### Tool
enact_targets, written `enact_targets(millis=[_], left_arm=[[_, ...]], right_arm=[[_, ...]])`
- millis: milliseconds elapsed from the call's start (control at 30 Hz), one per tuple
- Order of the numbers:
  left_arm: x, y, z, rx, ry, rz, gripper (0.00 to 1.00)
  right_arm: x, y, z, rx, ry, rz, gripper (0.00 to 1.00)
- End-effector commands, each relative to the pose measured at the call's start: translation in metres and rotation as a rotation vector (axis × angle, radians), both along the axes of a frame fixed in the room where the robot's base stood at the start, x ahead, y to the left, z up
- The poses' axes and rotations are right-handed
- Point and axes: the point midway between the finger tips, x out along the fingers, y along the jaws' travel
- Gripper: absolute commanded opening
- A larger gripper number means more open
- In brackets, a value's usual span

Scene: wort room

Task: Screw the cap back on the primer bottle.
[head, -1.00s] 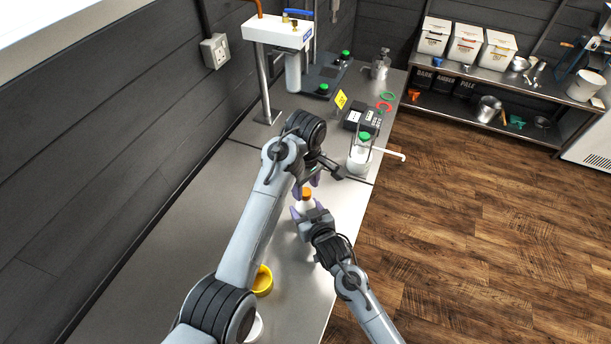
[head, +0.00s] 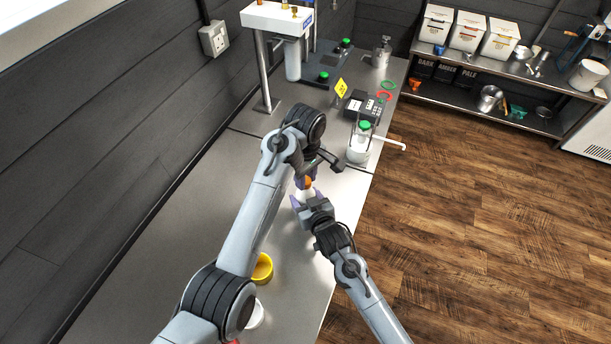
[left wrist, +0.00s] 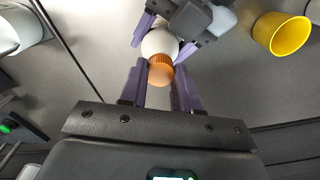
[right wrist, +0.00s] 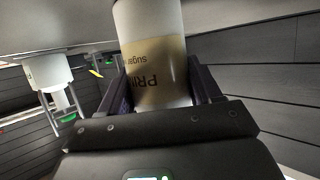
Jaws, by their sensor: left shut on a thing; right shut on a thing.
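The primer bottle (head: 307,195) is white with an orange cap (head: 308,183) at its top. My left gripper (head: 305,181) is shut on the cap from above; in the left wrist view, the ribbed orange cap (left wrist: 160,70) sits between its purple fingers, with the white bottle (left wrist: 159,43) directly behind it. Whether the cap is seated on the thread cannot be told. My right gripper (head: 302,202) is shut around the bottle's body.
A yellow tub (head: 262,268) stands on the steel bench (head: 190,235), partly behind my left arm. A green-capped bottle (head: 360,146) and a black keypad device (head: 358,105) stand farther along. The bench's right edge is close to my right arm.

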Motion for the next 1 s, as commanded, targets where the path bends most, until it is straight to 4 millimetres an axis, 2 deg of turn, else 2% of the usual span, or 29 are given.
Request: enact_targets(millis=[167, 400, 500, 667, 933, 967, 1000], left_arm=[[0.0001, 0.0, 0.0002, -0.001, 0.0, -0.221, 0.0], [0.0002, -0.0001, -0.0001, -0.001, -0.001, -0.803, 0.0], [0.0001, -0.0001, -0.0005, -0.001, 0.0, -0.983, 0.0], [0.0001, -0.0001, -0.0004, -0.001, -0.001, -1.113, 0.0], [0.0001, -0.0001, -0.0004, -0.001, -0.001, -1.12, 0.0], [0.0001, -0.0001, -0.0004, -0.001, -0.001, -1.12, 0.34], [0.0001, -0.0001, -0.0004, -0.001, -0.001, -1.119, 0.4]], right_arm=[[-0.0002, -0.0001, -0.0005, 0.0, 0.001, 0.0, 0.0], [-0.0002, -0.0001, -0.0005, 0.0, 0.001, 0.0, 0.0], [-0.0002, -0.0001, -0.0005, 0.0, 0.001, 0.0, 0.0], [-0.0002, -0.0001, -0.0005, 0.0, 0.001, 0.0, 0.0], [-0.0002, -0.0001, -0.0005, 0.0, 0.001, 0.0, 0.0], [-0.0002, -0.0001, -0.0005, 0.0, 0.001, 0.0, 0.0], [-0.0002, -0.0001, -0.0005, 0.0, 0.001, 0.0, 0.0]])
